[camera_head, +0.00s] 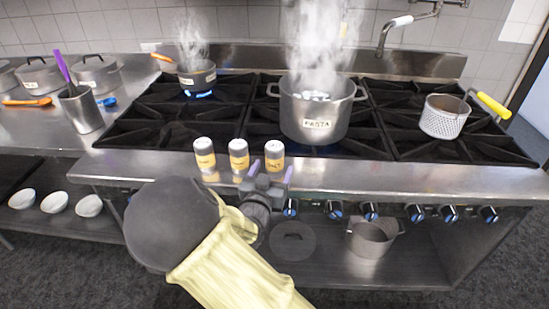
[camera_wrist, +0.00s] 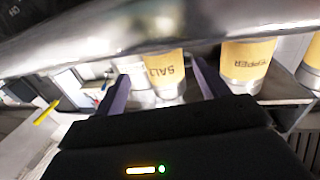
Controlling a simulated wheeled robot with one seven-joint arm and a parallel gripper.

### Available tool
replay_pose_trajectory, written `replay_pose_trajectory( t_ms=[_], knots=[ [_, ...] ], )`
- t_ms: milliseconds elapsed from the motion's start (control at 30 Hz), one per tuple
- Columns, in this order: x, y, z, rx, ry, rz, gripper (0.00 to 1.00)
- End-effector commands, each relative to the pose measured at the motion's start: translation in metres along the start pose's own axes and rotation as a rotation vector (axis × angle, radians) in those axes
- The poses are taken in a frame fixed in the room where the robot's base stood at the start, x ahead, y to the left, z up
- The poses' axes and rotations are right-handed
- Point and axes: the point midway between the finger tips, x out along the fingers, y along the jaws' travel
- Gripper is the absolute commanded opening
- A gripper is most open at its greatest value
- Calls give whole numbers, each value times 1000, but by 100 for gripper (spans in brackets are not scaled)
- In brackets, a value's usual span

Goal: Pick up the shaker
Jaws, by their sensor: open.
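Three shakers with yellow labels and pale tops stand in a row on the steel front ledge in the head view: a left one (camera_head: 205,155), a middle one (camera_head: 239,156) and a right one (camera_head: 274,152). My gripper (camera_head: 270,172) is open at the right shaker, with its purple fingers pointing toward it. In the wrist view, a shaker labelled SALT (camera_wrist: 165,73) appears upside down between my two fingers (camera_wrist: 161,80), with gaps on both sides. A shaker labelled PEPPER (camera_wrist: 246,60) stands beside it, outside the fingers. The label on the left shaker is too small to read.
A steaming pot labelled PASTA (camera_head: 316,112) stands on the stove behind the shakers. A smaller steaming pan (camera_head: 197,78) sits over a blue flame at back left. A strainer basket (camera_head: 443,117) is at right. Stove knobs (camera_head: 370,211) line the front below the ledge.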

Motion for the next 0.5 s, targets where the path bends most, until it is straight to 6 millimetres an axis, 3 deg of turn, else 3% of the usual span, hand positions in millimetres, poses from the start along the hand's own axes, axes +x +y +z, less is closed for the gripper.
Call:
replay_pose_trajectory(
  t_ms=[133, 500],
  knots=[
    [13, 0, 0, -1, 0, -1, 74],
    [17, -1, -1, 0, 0, 0, 74]
  ],
)
